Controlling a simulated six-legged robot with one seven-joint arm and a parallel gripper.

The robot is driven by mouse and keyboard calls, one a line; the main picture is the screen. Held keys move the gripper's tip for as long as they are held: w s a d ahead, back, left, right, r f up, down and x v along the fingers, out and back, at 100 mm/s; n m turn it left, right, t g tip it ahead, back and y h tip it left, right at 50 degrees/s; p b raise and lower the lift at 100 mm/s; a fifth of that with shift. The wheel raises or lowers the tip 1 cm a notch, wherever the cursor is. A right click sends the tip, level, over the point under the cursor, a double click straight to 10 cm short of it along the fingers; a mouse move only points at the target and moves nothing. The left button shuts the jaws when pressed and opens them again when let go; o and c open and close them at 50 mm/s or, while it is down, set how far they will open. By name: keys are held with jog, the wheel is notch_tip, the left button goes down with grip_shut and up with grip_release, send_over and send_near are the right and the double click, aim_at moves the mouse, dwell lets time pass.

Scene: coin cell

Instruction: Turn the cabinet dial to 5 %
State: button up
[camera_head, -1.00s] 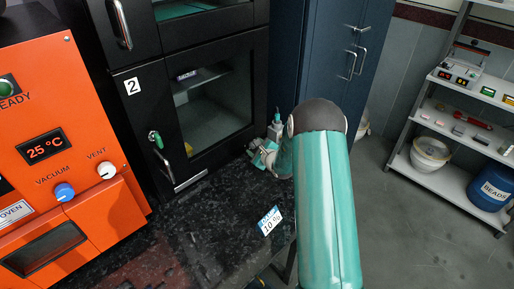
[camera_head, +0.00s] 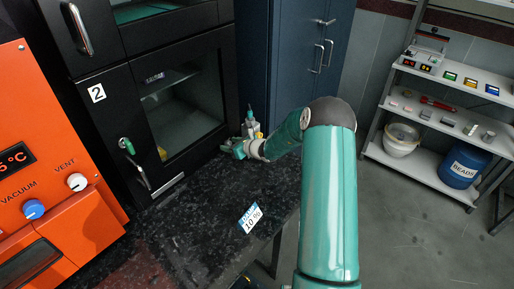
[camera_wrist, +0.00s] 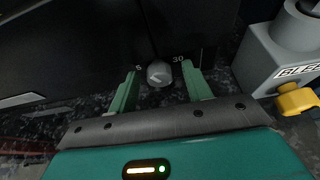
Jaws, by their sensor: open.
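The black cabinet (camera_head: 106,137) with a "2" label and a glass door stands at the back of the dark counter. In the wrist view its dial is a small grey knob (camera_wrist: 159,73) low on the black front, with "5" printed to its left and "30" to its right. A pale mark shows on the knob, but I cannot tell its exact setting. My gripper (camera_wrist: 160,80) is open, with one green finger on each side of the knob; I cannot tell whether they touch it. In the head view my gripper (camera_head: 236,149) is at the cabinet's lower right corner, and the dial is hidden.
A grey block (camera_wrist: 275,55) with a yellow knob stands close to the right of my gripper. A card reading "10 %" (camera_head: 250,218) lies on the speckled counter (camera_head: 195,215). An orange oven (camera_head: 50,150) stands at left. A shelf rack (camera_head: 450,130) is at right.

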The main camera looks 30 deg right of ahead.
jog(key=shift+m+y, duration=0.4)
jog(key=shift+m, duration=0.1)
jog(key=v, duration=1.3)
jog(key=shift+s+d+r, duration=0.2)
jog(key=shift+r, duration=0.1)
